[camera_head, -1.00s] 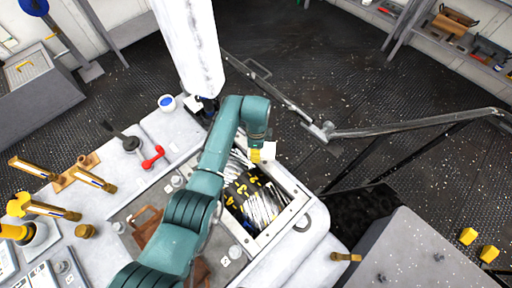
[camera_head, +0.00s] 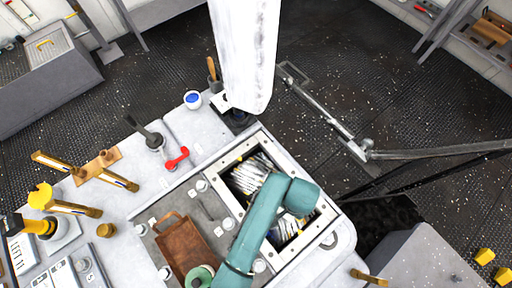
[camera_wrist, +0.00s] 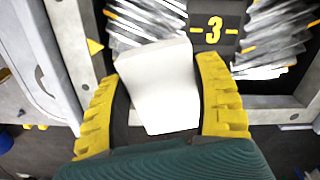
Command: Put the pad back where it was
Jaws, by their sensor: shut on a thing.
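A plain white block, which looks like the pad (camera_wrist: 160,90), sits between the yellow fingers of my gripper (camera_wrist: 162,70) in the wrist view. My gripper is shut on it. In the head view my teal arm crosses this bay and hides the gripper and the pad. I cannot tell whether the pad touches anything in the bay.
A brown flat item (camera_head: 182,245) lies left of the bay. A red handle (camera_head: 177,158), a dark lever (camera_head: 145,133) and brass fittings (camera_head: 85,170) stand on the console. A blue-topped white cup (camera_head: 193,99) is near its far edge. A railing (camera_head: 330,115) runs beyond the bay.

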